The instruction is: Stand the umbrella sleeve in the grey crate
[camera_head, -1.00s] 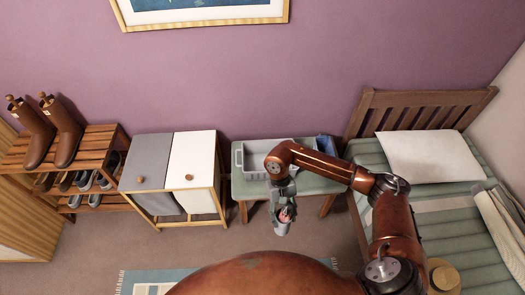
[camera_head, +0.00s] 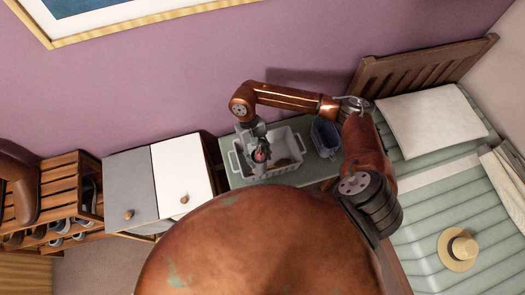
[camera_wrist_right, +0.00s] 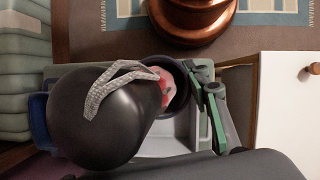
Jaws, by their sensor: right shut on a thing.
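My right gripper (camera_head: 259,146) is shut on the umbrella sleeve (camera_head: 260,156), a small cylinder with a reddish-pink top. They are over the left part of the light grey crate (camera_head: 291,172). I cannot tell whether the sleeve's lower end is inside the crate or touching its floor; that end is hidden. In the right wrist view, the sleeve (camera_wrist_right: 168,90) shows a dark round rim with pink and red inside, beside a green-edged finger. A large black rounded shape with a grey woven strap (camera_wrist_right: 95,120) covers much of it. My left gripper is not in view.
The crate stands on a green-topped bench (camera_head: 232,178) with something brown inside. A blue bin (camera_head: 325,138) is just to its right. A grey and white cabinet (camera_head: 182,170) stands left, a bed (camera_head: 425,215) right, and the purple wall is behind.

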